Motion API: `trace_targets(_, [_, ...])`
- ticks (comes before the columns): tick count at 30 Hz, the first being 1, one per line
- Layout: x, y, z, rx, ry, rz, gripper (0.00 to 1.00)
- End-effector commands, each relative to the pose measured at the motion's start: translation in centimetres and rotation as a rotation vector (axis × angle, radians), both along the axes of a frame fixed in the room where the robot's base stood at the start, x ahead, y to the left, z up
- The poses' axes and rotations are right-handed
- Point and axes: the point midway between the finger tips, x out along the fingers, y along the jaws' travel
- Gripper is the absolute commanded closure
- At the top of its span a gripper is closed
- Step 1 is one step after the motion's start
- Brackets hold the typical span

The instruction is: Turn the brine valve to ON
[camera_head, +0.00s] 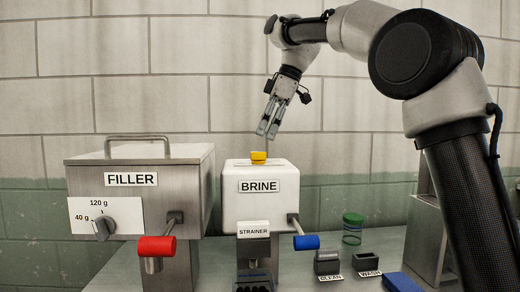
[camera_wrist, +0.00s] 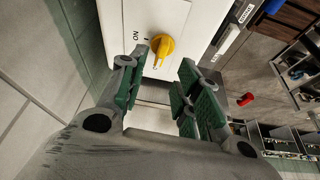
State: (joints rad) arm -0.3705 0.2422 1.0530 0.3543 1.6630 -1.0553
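The brine valve is a yellow knob (camera_head: 259,157) on top of the white BRINE box (camera_head: 285,215). In the wrist view the yellow knob (camera_wrist: 163,46) sits on the white top beside a printed "ON" and a small mark. A second label below the knob is only partly readable. I cannot tell surely which mark the knob points to. My gripper (camera_head: 268,131) hangs tilted, fingers down, a little above the knob and apart from it. In the wrist view my gripper (camera_wrist: 161,72) is open, with a clear gap between its green-padded fingers and nothing held.
Left stands the metal FILLER box (camera_head: 110,180) with a dial (camera_head: 104,228) and red handle (camera_head: 156,246). A blue handle (camera_head: 306,242) sticks out at the BRINE box's right. A tiled wall is behind.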

Motion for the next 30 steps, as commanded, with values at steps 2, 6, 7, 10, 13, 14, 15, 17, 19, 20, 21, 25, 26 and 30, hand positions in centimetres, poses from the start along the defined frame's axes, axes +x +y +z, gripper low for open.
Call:
trace_targets(2, [-0.1,0.5,-1.3,-0.002,0.002,0.000,0.67])
trace_targets(6, [0.0,1.4,-3.5,-0.002,0.001,-0.002,0.67])
trace_targets(7, [0.0,1.5,-3.9,-0.002,0.002,-0.001,0.67])
trace_targets(10, [0.1,2.0,-5.0,-0.001,0.001,-0.003,0.67])
trace_targets(13, [0.1,2.2,-5.5,-0.001,-0.001,-0.004,0.67])
trace_targets(14, [0.1,2.2,-5.6,-0.001,-0.001,-0.004,0.67])
trace_targets(15, [0.2,2.3,-5.7,-0.001,-0.001,-0.004,0.67])
trace_targets(17, [0.2,2.3,-5.7,-0.001,-0.002,-0.004,0.67])
trace_targets(19, [0.2,2.3,-5.7,0.000,-0.002,-0.004,0.67])
trace_targets(20, [0.2,2.3,-5.7,0.000,-0.002,-0.004,0.67])
trace_targets(21, [0.2,2.3,-5.7,0.000,-0.002,-0.004,0.67])
trace_targets(25, [0.2,2.3,-5.7,0.000,-0.002,-0.004,0.91])
trace_targets(26, [0.2,2.2,-5.7,0.000,-0.001,-0.005,0.96])
trace_targets(30, [0.2,2.2,-5.7,0.000,-0.001,-0.005,1.00])
